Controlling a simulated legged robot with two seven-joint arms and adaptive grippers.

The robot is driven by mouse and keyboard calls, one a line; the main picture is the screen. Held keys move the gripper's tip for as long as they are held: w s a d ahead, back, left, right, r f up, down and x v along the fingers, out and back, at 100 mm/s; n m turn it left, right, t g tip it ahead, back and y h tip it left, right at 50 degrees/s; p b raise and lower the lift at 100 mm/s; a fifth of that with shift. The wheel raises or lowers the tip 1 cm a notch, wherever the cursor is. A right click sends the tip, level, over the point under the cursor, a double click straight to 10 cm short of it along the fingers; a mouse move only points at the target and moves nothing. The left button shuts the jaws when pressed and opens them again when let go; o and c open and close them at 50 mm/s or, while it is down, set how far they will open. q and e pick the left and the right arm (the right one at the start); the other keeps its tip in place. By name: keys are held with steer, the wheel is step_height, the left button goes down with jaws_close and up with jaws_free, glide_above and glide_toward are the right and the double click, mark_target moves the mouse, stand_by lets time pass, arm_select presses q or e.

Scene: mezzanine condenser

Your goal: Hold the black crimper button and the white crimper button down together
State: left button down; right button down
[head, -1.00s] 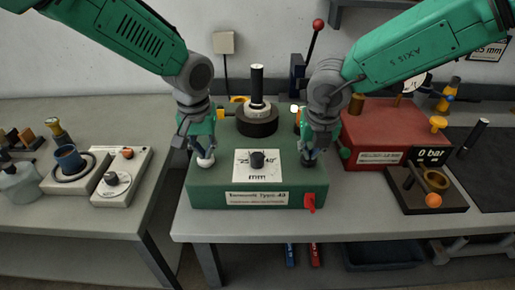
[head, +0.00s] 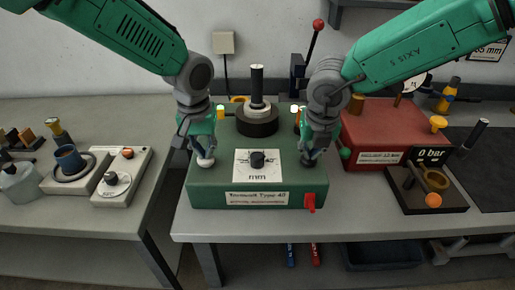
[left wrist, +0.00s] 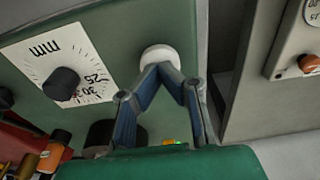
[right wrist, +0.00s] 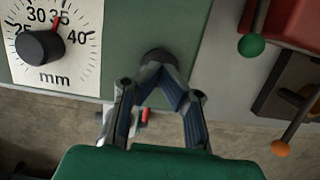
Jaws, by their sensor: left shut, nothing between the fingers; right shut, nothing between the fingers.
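The green crimper box (head: 215,190) stands on the bench. My left gripper (head: 206,157) is shut with its fingertips at the white crimper button (head: 205,163) on the box's left side. In the left wrist view the tips meet over the white button (left wrist: 158,53) and appear to touch it. My right gripper (head: 309,156) is shut over the black crimper button on the box's right side. In the right wrist view its tips cover part of the black button (right wrist: 156,56) and appear to touch it. How far either button is pressed I cannot tell.
A black dial (head: 258,160) on a white scale plate sits between the grippers. A dark round die with a post (head: 257,100) rises behind it. A red box (head: 385,130) stands close on the right.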

steer(key=shift+f, duration=0.1)
arm_select(q)
steer(key=shift+r, duration=3.5)
